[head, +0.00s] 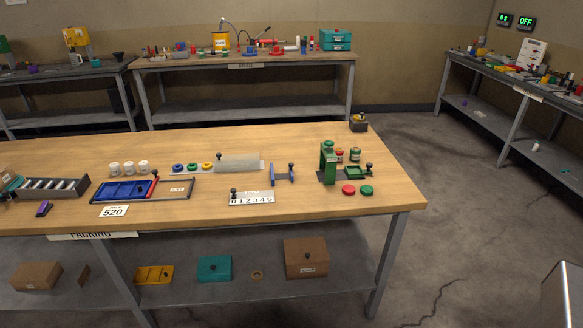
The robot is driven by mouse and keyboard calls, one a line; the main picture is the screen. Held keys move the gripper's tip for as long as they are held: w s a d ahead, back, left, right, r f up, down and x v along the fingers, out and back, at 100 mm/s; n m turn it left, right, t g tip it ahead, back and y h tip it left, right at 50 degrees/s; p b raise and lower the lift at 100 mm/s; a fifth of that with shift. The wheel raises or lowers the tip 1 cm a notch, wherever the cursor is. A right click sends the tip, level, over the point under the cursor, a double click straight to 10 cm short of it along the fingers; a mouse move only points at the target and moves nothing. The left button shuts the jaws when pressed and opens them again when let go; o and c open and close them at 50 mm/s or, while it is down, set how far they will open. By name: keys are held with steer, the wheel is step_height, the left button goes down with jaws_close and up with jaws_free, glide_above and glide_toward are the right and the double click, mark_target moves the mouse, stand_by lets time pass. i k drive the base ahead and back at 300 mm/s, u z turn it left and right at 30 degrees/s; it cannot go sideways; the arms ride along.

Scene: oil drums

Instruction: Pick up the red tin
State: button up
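A small tin with red on it (339,155) stands on the packing bench, right of centre, partly hidden by the upright green press (328,162). A similar tin with a green top (355,155) stands just to its right. A flat red disc (349,190) and a flat green disc (366,190) lie on the bench in front of the press. My gripper is not in view.
The wooden bench (400,199) also holds a green frame (357,172), a blue bracket (283,174), a number plate (252,198), a blue tray (122,191) and white tins (129,168). A black-yellow box (358,122) stands at the back corner. Open floor (440,220) lies right.

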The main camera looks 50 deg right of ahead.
mark_target(340, 152)
steer(key=u, duration=1.25)
steer(key=k, duration=0.1)
steer(key=z, duration=2.9)
steer(key=k, duration=0.6)
steer(key=u, duration=0.1)
steer(key=i, duration=0.6)
steer(key=z, duration=0.1)
